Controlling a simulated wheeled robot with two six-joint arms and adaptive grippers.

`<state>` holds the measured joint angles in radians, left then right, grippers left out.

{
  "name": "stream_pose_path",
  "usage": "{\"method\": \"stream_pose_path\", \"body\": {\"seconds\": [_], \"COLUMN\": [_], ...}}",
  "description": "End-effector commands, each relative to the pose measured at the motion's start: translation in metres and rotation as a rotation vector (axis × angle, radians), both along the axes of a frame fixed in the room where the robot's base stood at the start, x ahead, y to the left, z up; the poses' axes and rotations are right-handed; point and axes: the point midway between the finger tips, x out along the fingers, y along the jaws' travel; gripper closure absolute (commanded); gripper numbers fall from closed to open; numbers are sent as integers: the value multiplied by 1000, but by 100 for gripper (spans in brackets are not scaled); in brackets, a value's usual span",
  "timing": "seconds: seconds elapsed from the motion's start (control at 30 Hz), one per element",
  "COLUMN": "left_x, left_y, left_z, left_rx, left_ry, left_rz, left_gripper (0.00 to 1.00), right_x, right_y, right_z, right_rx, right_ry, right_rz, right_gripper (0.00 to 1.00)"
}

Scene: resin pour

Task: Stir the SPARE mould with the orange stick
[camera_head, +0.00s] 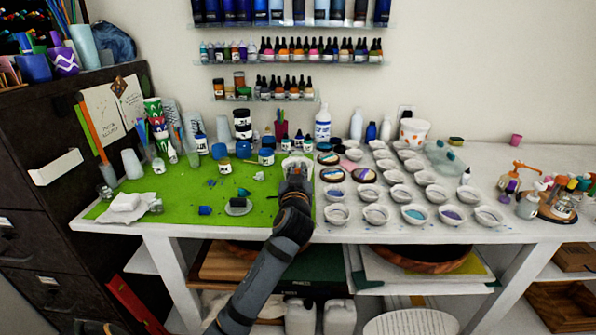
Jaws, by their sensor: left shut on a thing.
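My left gripper (297,172) is at the right edge of the green mat, beside the rows of moulds. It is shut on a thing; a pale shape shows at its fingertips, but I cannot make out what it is. No orange stick can be told apart there. Several small round white moulds (376,214) stand in rows on the table to the right of the gripper. Some hold teal, purple or pale contents. No SPARE label can be read, so I cannot tell which mould it is. My right gripper is not in view.
The green mat (180,212) carries cups, jars, a dark blue cap (205,210) and crumpled white tissue (125,201). Bottles and a white bucket (413,131) stand at the back. A rack of coloured tools (560,200) is at the right. The front table edge is mostly clear.

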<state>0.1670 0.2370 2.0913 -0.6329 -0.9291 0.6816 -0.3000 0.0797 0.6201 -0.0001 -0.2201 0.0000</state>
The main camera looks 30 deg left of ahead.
Motion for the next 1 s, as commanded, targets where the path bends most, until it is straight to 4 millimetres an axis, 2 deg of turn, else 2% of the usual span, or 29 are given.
{"method": "stream_pose_path", "body": {"seconds": [0.17,0.43,1.0], "left_x": [0,0,0], "left_y": [0,0,0], "left_z": [9,36,35], "left_rx": [1,0,0], "left_ry": [-1,0,0], "left_rz": [0,1,0], "left_gripper": [100,100,100], "right_x": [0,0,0], "right_y": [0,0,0], "right_z": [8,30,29], "right_rx": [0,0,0], "right_ry": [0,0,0], "right_rz": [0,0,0], "right_gripper": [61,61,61]}}
